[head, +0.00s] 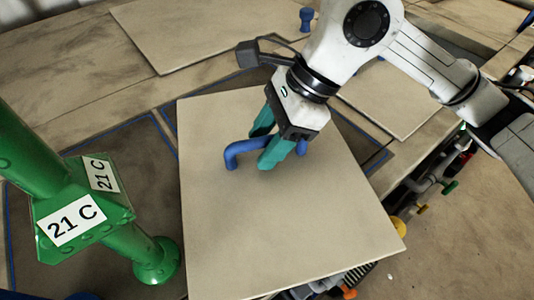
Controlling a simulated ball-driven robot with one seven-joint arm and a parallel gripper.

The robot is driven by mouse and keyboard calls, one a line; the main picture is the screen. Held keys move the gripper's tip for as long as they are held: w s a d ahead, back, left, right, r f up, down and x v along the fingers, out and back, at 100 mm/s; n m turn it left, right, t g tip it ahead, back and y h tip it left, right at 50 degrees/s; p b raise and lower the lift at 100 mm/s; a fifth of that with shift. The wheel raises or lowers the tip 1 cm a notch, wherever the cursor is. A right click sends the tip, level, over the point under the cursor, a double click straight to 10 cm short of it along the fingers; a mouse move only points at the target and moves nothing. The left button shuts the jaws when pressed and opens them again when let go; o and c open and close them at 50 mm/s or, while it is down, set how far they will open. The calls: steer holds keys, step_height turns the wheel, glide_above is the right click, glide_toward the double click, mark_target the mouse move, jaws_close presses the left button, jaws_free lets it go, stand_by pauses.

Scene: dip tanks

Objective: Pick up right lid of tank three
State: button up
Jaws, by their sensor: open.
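A flat beige lid (290,220) lies in the middle of the head view, set askew over a dark, blue-edged opening. A blue bar handle (232,155) stands on its upper part. My gripper (265,150) has teal fingers and points down at the handle. The fingers are apart, one on each side of the handle's bar, and partly hide it. I cannot tell whether either finger touches the bar. No label on the lid shows which tank it belongs to.
A green post (125,240) with "21 C" signs stands at the left. Another beige lid (200,30) lies at the back, near a blue knob (306,18). A further beige panel (385,100) lies behind my arm. Pipes and valves (435,180) run along the right edge.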

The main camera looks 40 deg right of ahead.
jaws_close()
stand_by(0.4)
steer(key=shift+r, duration=0.1)
stand_by(0.9)
